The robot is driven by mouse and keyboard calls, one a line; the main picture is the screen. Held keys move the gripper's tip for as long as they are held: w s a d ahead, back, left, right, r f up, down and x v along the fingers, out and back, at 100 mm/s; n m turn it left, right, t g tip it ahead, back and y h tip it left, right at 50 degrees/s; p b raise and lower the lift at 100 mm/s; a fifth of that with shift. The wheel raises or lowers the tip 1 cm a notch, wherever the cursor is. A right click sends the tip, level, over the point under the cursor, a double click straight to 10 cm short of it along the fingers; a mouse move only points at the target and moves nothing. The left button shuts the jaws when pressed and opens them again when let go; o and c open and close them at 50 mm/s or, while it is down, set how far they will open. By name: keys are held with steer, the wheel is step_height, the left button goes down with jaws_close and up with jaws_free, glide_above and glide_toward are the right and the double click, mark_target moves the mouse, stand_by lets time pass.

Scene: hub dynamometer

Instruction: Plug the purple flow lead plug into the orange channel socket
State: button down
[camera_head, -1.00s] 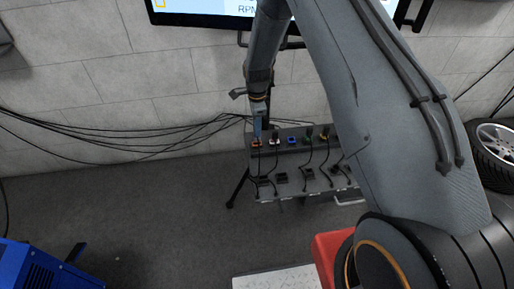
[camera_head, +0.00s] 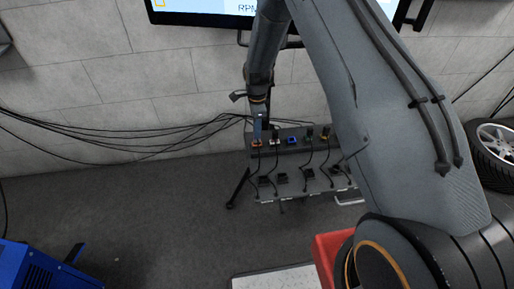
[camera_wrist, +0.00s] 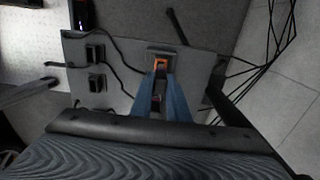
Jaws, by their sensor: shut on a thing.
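The orange channel socket (camera_head: 257,143) is at the left end of the row on the dark panel. It also shows in the wrist view (camera_wrist: 160,64), just past my fingertips. My gripper (camera_head: 258,132) points down over this socket, its blue fingers (camera_wrist: 158,88) closed to a narrow gap. A small dark, faintly purple thing (camera_wrist: 155,101) shows between the fingers, apparently the purple flow lead plug. The fingers hide most of it. I cannot tell whether its front is inside the orange socket or just short of it. A dark lead hangs down from the orange socket area.
White (camera_head: 275,142), blue (camera_head: 292,141), green and yellow sockets continue the row to the right; some have leads. Black blocks (camera_head: 282,177) sit on the lower ledge. Cables (camera_head: 150,143) run along the wall. A blue machine (camera_head: 35,268) stands lower left; floor between is clear.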

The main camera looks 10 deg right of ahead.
steer(key=shift+f+b, duration=0.65)
steer(key=shift+f, duration=0.65)
steer(key=c, duration=1.6)
jaws_free()
step_height(320, 180, up, 7)
steer(key=shift+b, duration=0.4)
steer(key=shift+r, duration=0.4)
